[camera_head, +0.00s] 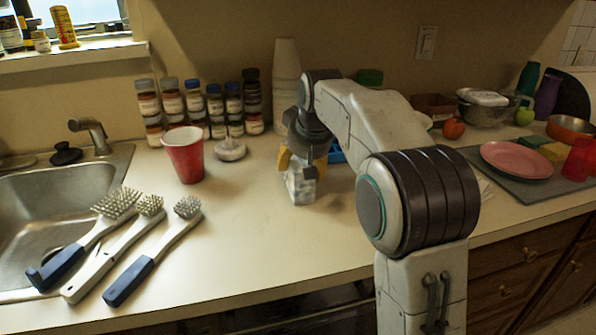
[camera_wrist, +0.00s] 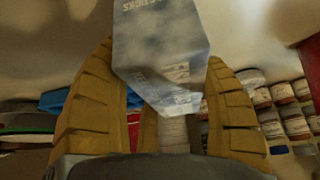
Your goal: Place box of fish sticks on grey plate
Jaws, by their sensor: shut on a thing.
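The box of fish sticks (camera_head: 301,188) is white and blue-grey, and hangs upright or nearly so below my gripper (camera_head: 302,163), close above or on the counter; I cannot tell which. In the wrist view the box (camera_wrist: 160,50) shows upside-down lettering ending in "STICKS" and sits between the yellow fingers, which are shut on it. I cannot make out a grey plate; my arm hides part of the counter. A pink plate (camera_head: 516,160) lies on a flat grey mat (camera_head: 530,187) at the right.
Several spice jars (camera_head: 200,105) line the wall behind. Several brushes (camera_head: 130,245) lie by the sink (camera_head: 40,220). A blue item (camera_head: 337,154) is partly hidden behind my gripper. The front counter is clear.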

